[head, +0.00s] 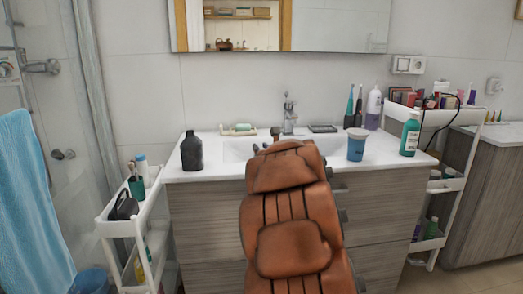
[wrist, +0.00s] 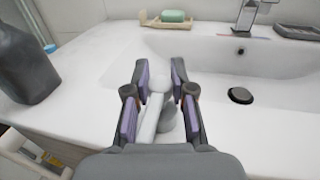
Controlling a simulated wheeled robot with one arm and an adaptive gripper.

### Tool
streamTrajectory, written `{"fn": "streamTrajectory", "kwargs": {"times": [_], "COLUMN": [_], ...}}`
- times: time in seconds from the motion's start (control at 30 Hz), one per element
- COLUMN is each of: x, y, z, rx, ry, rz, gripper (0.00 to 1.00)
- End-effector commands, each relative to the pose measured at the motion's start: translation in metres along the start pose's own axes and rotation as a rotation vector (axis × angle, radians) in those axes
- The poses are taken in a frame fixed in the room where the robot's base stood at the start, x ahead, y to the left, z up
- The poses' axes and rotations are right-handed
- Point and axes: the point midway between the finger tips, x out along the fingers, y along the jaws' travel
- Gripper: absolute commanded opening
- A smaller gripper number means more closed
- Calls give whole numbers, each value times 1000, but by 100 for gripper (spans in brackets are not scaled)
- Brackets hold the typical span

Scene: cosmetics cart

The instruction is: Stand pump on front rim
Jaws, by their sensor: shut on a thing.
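In the wrist view, my gripper (wrist: 158,75) is shut on a pale grey-white piece, the pump (wrist: 157,105), with a rounded top between the fingers. Its lower part is largely hidden by my gripper, so I cannot tell whether it touches the surface. The gripper is over the front left part of the white washbasin. The basin's front rim (head: 215,174) shows left of my arm in the head view; my orange arm hides the pump and most of my gripper there.
A dark bottle (head: 191,151) stands left on the rim, also in the wrist view (wrist: 24,65). A green soap (wrist: 174,16) lies in a dish behind. A blue cup (head: 356,145) and a green bottle (head: 410,134) stand right. White carts (head: 128,228) flank the cabinet.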

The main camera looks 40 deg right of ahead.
Motion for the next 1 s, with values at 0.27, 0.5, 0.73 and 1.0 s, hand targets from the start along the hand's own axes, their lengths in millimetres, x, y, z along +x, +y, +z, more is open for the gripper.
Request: {"fn": "streamTrajectory", "kwargs": {"times": [0.27,0.5,0.73,1.0], "x": [0,0,0,-23], "y": [0,0,0,0], "z": [-2,-2,1,3], "rx": [0,1,1,-1], "ry": [0,0,0,-1], "rz": [0,0,0,-1], "gripper": [39,49,49,49]}}
